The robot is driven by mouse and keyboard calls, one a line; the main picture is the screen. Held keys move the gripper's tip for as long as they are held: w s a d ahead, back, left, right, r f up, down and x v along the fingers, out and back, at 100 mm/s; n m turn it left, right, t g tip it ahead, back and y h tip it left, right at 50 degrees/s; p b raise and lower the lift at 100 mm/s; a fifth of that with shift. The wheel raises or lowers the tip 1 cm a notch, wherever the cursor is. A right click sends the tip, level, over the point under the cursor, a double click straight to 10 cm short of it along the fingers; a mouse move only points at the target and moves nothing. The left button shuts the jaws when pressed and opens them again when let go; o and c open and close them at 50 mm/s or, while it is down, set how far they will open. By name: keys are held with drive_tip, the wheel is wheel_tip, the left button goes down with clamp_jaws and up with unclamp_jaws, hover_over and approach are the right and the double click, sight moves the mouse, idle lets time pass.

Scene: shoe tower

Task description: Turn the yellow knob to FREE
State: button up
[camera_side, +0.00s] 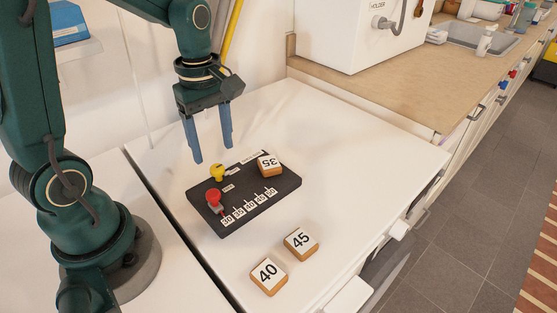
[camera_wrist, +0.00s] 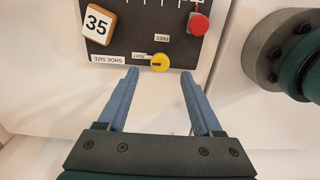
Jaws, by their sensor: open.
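The yellow knob (camera_side: 217,172) stands at the back left part of a dark board (camera_side: 250,208). In the wrist view the knob (camera_wrist: 160,63) shows a dark slot across it, between small labels; the one above it seems to read FREE (camera_wrist: 162,38) and the one beside it LOCK (camera_wrist: 139,57). My gripper (camera_side: 212,150) points down above the board's back edge, its blue fingers apart and empty. In the wrist view my gripper (camera_wrist: 159,72) has its fingertips on either side just short of the knob, not visibly touching it.
A red knob (camera_side: 213,196) stands at the board's left end. A wooden block marked 35 (camera_side: 269,164) sits on the board's right part. Blocks marked 40 (camera_side: 268,275) and 45 (camera_side: 300,242) lie on the white top in front. The white top right of the board is clear.

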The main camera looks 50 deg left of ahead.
sight(217, 168)
drive_tip(key=shift+f, duration=2.35)
clamp_jaws()
